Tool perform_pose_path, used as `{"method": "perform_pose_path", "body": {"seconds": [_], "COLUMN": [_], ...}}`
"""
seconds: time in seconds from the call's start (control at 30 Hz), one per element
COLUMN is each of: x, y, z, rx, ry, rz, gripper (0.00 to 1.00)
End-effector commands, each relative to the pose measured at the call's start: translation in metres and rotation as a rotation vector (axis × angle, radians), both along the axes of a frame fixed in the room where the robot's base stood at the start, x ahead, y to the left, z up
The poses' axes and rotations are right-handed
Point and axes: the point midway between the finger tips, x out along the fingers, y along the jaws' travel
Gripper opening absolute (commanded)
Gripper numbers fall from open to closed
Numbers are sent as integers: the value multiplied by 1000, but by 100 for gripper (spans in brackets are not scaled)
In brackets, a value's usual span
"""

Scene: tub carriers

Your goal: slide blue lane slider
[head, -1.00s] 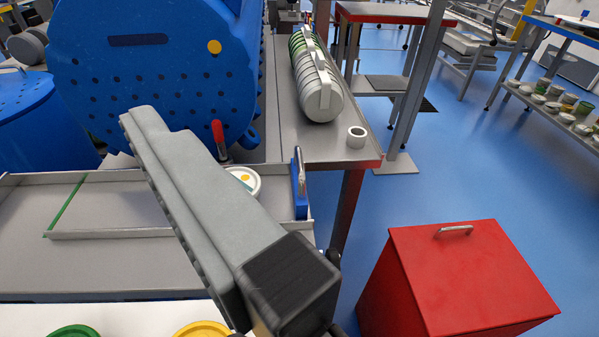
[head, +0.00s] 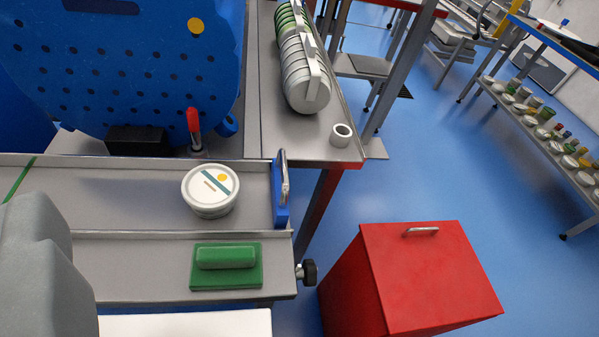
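A blue upright piece with a metal handle (head: 281,190) stands at the right end of the upper grey lane (head: 110,200). It is the only blue piece I see on the lanes. A white tub with a lid (head: 210,190) sits in that lane, a little left of the blue piece and apart from it. A green plate with a raised green block (head: 226,265) lies in the lower lane. A grey part of my own arm fills the lower left corner and hides the lanes there. My gripper's fingertips do not show.
A red bin with a handle (head: 415,280) stands on the floor at the right. A large blue perforated drum (head: 120,75) stands behind the lanes. A red-capped upright thing (head: 194,130), a small white ring (head: 341,135) and a row of discs (head: 303,75) are nearby. Blue floor is open at the right.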

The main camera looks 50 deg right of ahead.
Motion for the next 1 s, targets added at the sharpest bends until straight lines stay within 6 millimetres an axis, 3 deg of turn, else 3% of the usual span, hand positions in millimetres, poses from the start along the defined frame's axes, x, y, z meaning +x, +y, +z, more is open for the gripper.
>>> {"method": "perform_pose_path", "body": {"seconds": [0.1,0.4,1.0], "x": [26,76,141], "y": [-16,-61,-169], "z": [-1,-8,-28], "rx": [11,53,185], "ry": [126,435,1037], "rz": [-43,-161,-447], "gripper": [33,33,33]}}
